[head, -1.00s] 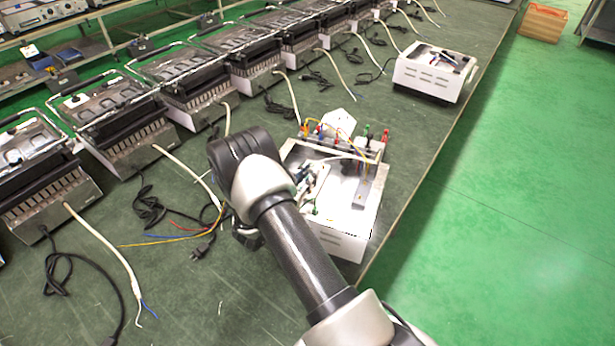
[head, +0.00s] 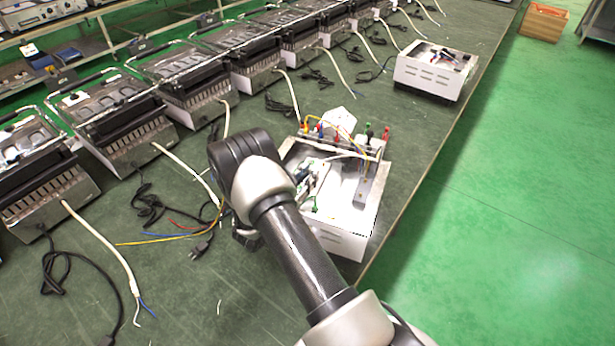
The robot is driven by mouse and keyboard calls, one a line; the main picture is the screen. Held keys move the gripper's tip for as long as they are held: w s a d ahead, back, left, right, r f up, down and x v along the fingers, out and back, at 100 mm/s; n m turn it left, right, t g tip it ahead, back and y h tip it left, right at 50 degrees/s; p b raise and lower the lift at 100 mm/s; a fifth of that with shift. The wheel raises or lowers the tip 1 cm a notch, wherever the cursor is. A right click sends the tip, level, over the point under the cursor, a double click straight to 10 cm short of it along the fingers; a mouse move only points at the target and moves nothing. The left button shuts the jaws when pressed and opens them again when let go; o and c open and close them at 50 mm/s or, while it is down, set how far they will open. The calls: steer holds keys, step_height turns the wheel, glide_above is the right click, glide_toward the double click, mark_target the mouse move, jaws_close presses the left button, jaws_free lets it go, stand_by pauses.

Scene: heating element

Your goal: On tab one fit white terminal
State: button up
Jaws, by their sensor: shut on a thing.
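My arm lies across the middle of the head view and its wrist hangs over the left side of an open white metal box (head: 345,240). My gripper's jaws are hidden behind the arm and wrist, so I cannot see what is between them. Inside the box, small white and dark parts (head: 310,178) with a green wire sit beside the arm. A white wire (head: 345,156) runs across the far part of the box, near a grey upright bar (head: 366,185). Tab one and the white terminal are too small or hidden to tell apart.
Coloured connectors (head: 345,138) line the box's far edge, with a white piece (head: 338,121) behind. Loose wires and a black plug (head: 201,248) lie left of the arm. A row of metal units (head: 120,125) fills the left. Another white box (head: 430,78) stands farther back.

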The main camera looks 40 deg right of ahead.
steer(key=shift+f+b, duration=0.4)
steer(key=shift+f, duration=0.2)
steer(key=o, duration=0.8)
steer(key=v, duration=1.2)
steer(key=shift+w+r, duration=0.1)
